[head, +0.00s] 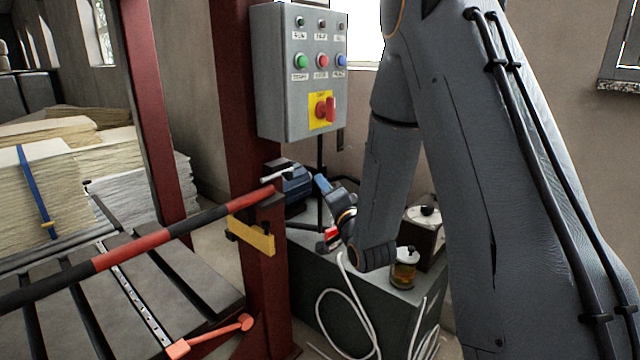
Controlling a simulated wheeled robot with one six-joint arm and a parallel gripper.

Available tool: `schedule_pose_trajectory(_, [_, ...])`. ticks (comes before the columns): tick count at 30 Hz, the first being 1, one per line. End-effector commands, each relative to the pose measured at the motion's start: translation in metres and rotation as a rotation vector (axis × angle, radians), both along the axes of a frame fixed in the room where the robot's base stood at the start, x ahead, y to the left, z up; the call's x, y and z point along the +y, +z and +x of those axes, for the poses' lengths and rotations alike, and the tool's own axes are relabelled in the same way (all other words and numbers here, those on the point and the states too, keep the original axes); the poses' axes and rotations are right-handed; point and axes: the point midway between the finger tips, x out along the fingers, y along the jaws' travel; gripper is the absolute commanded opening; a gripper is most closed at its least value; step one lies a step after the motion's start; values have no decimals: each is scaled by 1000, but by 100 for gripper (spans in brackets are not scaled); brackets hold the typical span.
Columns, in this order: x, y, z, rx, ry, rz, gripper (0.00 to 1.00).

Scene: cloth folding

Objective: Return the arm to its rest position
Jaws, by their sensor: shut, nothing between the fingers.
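My grey arm (395,180) comes down from the top of the head view and bends at a dark wrist joint (372,256). Past the wrist, my gripper (324,186) is small in the picture and points up and left, in front of the dark green cabinet's back area. It is shut and empty. A large grey arm link of mine fills the right side and hides what is behind it. No cloth shows in this view.
A grey control box (296,110) hangs on a red post (262,290) left of my arm. A blue motor (290,186), a jar (404,270) and a dark box (425,240) stand on a green cabinet (385,322) below. A red-and-black bar (140,245) crosses the left.

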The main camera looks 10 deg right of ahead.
Motion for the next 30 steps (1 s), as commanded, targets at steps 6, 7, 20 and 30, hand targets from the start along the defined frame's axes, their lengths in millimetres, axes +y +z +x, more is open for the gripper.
schedule_pose_trajectory(6, [-2, -8, -2, 113, -27, -108, 0])
schedule_pose_trajectory(7, [-2, -12, -4, 148, -34, -141, 0])
schedule_pose_trajectory(20, [-18, -73, -112, 802, 65, -696, 0])
schedule_pose_trajectory(30, [-17, -79, -277, 1255, 445, -990, 0])
